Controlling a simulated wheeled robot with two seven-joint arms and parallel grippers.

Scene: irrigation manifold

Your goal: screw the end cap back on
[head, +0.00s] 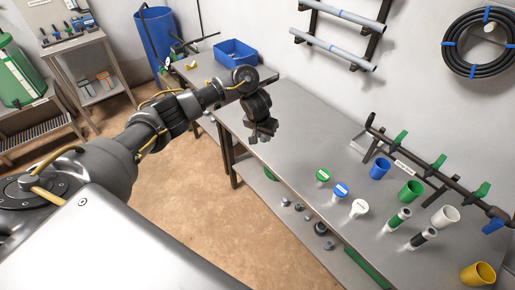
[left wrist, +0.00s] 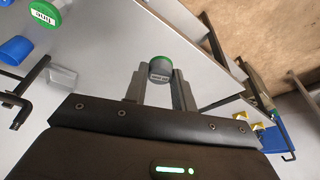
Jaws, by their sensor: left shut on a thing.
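My left gripper (head: 262,134) hangs over the far left part of the grey bench, well left of the manifold. In the left wrist view its fingers (left wrist: 158,88) are shut on a small round dark grey piece with a green rim and a pale label, which looks like the end cap (left wrist: 160,70). The cap is hard to make out in the head view. The manifold (head: 437,178) is a dark pipe with several green valve handles and a blue one, running along the back of the bench at the right. My right gripper is not in view.
Containers with green (head: 323,175), blue (head: 341,190) and white (head: 359,208) lids stand near the front edge. Blue (head: 380,168), green, white and yellow (head: 478,274) cups stand around the manifold. A blue bin (head: 235,52) sits at the far end.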

